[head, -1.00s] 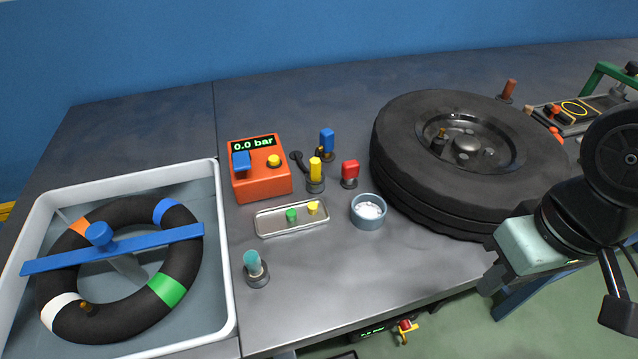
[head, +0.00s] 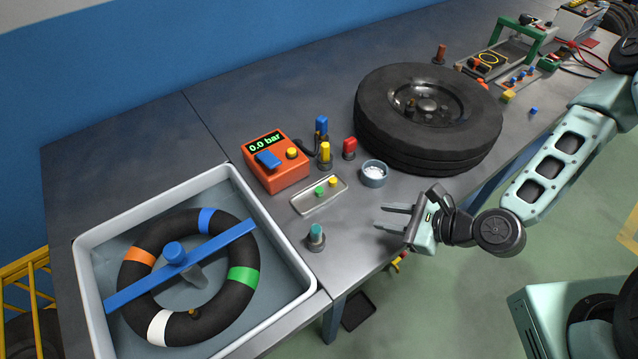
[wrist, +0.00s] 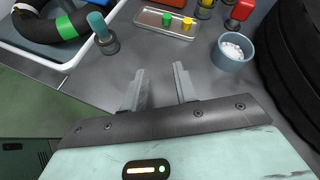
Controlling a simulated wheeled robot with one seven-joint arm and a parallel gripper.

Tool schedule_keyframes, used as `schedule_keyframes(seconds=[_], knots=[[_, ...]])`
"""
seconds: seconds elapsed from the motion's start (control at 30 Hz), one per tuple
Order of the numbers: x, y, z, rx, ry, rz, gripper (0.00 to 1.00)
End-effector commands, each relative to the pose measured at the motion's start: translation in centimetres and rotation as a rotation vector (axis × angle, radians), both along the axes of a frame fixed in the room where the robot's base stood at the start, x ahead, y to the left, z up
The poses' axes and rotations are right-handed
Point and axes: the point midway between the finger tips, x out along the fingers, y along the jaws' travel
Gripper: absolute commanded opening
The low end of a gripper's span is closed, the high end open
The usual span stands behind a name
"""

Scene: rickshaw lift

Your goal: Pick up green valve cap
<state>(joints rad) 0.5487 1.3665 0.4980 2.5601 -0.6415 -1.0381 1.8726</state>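The green valve cap (head: 319,192) lies in a small metal tray (head: 303,204) on the bench, beside a yellow cap (head: 333,182). In the wrist view the green cap (wrist: 167,20) is ahead of my gripper, near the top edge, with the yellow cap (wrist: 187,23) to its right. My gripper (head: 379,217) is open and empty over the front edge of the bench, its fingers pointing toward the tray side. Its two fingers also show apart in the wrist view (wrist: 158,84).
A teal-topped post (head: 316,237) stands in front of the tray. A grey bowl with white contents (head: 374,174) and a black tire (head: 427,115) are to the right. The orange gauge box (head: 276,164) stands behind the tray. A water basin with an inner tube (head: 310,290) is at left.

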Motion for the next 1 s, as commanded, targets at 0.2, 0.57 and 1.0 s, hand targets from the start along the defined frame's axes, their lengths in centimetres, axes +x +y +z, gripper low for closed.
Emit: schedule_keyframes(seconds=[0.2, 0.57, 1.0], knots=[[0.5, 0.7, 1.3, 0.222, 0.081, -0.189, 0.29], [2.6, 3.0, -0.5, 0.242, 0.085, -0.205, 0.29], [5.2, 6.0, -2.1, 0.241, 0.084, -0.205, 0.29]])
